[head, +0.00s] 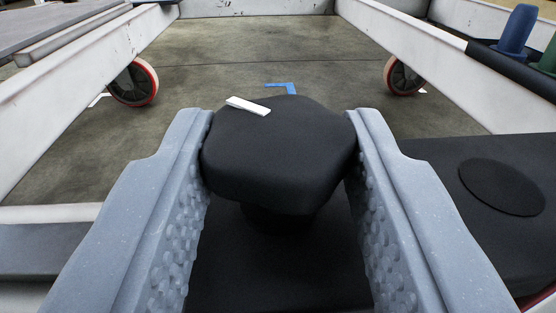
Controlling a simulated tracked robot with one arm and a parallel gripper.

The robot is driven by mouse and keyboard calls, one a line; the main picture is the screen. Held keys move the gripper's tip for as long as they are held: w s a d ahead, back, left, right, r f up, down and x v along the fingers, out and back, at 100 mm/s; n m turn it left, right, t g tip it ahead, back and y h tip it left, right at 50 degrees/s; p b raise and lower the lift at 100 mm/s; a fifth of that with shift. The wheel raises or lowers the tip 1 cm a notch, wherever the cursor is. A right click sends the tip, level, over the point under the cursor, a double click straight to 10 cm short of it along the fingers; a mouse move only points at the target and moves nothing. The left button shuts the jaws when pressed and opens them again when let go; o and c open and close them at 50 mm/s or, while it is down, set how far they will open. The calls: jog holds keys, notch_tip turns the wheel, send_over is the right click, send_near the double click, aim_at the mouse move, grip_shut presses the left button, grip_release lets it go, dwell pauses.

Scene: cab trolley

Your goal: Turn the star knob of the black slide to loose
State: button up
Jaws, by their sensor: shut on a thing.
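The star knob (280,160) is black and lobed, with a white pointer mark (248,106) on its top near the far left edge. It stands on the black slide (285,270), which runs below it and on to the right. My gripper (279,150) is shut on the knob, one grey finger on its left side and one on its right. The tips touch the knob's sides. A blue corner mark (282,87) shows just beyond the knob, partly hidden by it. The knob's stem is in shadow.
White frame rails (85,85) run along the left and right (430,60). Two red-rimmed casters stand on the floor, left (133,83) and right (403,76). A round black disc (501,187) lies on the slide at right. Blue (517,32) and green (549,55) handles stand at upper right.

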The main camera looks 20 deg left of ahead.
jog(key=shift+w+d+n+g+y, duration=0.15)
jog(key=shift+n+g+y, duration=0.65)
jog(key=shift+y, duration=0.45)
jog(key=shift+d+n+g+y, duration=0.1)
jog(key=shift+n+g+y, duration=0.45)
jog(key=shift+n+y, duration=0.55)
jog(key=shift+w+d+n+g+y, duration=0.15)
jog(key=shift+n+g+y, duration=0.6)
jog(key=shift+y, duration=0.6)
jog(key=shift+r+n+y, duration=0.1)
jog(key=shift+n+y, duration=0.15)
jog(key=shift+y, duration=0.05)
jog(key=o, duration=1)
jog(key=shift+s, duration=0.15)
jog(key=p+v, duration=0.3)
jog(key=v, duration=1)
jog(key=shift+d+p, duration=0.3)
jog(key=shift+p, duration=0.05)
jog(key=shift+s, duration=0.15)
